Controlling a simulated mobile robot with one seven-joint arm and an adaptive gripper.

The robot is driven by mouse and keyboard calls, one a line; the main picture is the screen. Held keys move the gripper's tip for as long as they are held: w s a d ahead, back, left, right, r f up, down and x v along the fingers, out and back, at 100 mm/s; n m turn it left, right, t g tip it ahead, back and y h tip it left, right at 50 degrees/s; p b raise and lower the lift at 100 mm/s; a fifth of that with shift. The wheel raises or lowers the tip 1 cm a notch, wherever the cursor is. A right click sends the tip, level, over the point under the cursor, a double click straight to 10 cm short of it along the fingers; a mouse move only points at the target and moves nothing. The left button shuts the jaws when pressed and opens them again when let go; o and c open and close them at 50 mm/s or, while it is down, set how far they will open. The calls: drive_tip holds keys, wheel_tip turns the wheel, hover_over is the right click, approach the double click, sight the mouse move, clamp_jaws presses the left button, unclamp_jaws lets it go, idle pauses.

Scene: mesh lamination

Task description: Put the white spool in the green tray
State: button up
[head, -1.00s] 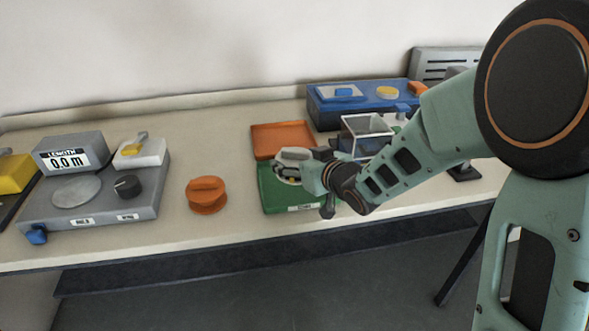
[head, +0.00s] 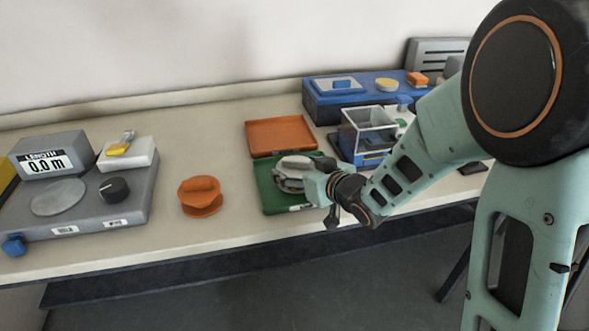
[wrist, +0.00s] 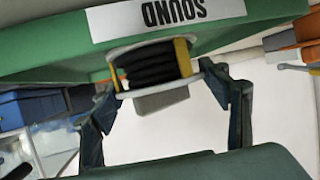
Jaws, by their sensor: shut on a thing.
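The white spool (head: 291,163), with pale flanges, is held at my gripper (head: 308,181) over the green tray (head: 272,197) in the head view. In the wrist view the spool (wrist: 150,64) shows a black winding and yellow parts, and sits between the two fingers of my gripper (wrist: 160,78). The fingers are shut on it. The green tray (wrist: 45,60) with its upside-down "SOUND" label is close behind the spool there. I cannot tell whether the spool touches the tray floor. My gripper hides part of the tray's right side.
An orange tray (head: 281,136) lies behind the green one. A clear box (head: 368,131) stands to the right, with a blue unit (head: 350,97) behind. An orange spool-like object (head: 201,198) and a grey length meter (head: 130,203) are left. Bare table lies between these and the trays.

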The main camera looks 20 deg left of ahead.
drive_tip(key=shift+f, duration=0.15)
drive_tip(key=o, duration=1.3)
drive_tip(key=shift+r, duration=0.25)
drive_tip(key=p+v, duration=0.2)
drive_tip(key=v, duration=1)
drive_tip(key=shift+s, duration=0.1)
